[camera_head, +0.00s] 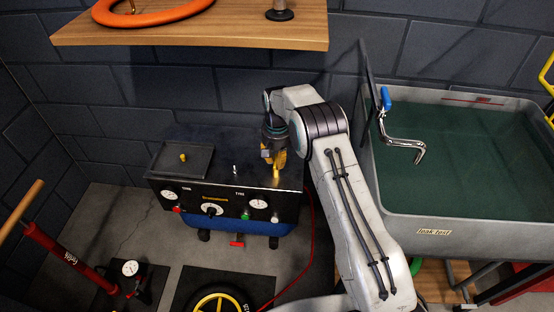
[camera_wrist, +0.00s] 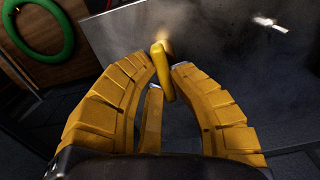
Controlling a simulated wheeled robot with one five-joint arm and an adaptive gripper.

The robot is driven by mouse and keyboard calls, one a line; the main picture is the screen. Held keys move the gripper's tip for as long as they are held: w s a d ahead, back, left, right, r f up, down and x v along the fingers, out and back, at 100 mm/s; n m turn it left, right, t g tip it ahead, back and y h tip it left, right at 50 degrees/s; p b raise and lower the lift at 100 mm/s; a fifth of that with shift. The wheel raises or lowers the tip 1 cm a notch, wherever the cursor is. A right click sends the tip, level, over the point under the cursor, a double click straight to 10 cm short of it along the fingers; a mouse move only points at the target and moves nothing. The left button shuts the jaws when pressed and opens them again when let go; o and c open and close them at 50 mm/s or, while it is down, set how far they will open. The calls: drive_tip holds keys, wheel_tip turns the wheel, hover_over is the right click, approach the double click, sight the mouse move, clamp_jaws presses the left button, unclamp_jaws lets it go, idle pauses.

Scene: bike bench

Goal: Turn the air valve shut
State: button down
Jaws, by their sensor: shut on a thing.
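The compressor (camera_head: 223,190) is a dark box with gauges on its front and a blue tank below. A yellow valve lever (camera_wrist: 162,70) stands at the edge of its grey top plate in the wrist view. My gripper (camera_wrist: 165,72) has its yellow segmented fingers on either side of the lever, shut on it. In the head view my gripper (camera_head: 275,165) points down at the compressor's right end. There the fingers and lever overlap, so the lever's exact angle is hard to tell.
A wooden shelf (camera_head: 190,36) with an orange ring hangs above. A water tub (camera_head: 460,215) with a blue-handled crank (camera_head: 402,135) stands right. A red pump (camera_head: 68,255) stands left. A red hose (camera_head: 307,235) runs beside the compressor. A small tray (camera_head: 200,165) sits on it.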

drive_tip(key=c, duration=1.1)
unclamp_jaws()
wheel_tip(320, 180, up, 12)
drive_tip(key=shift+s, duration=0.1)
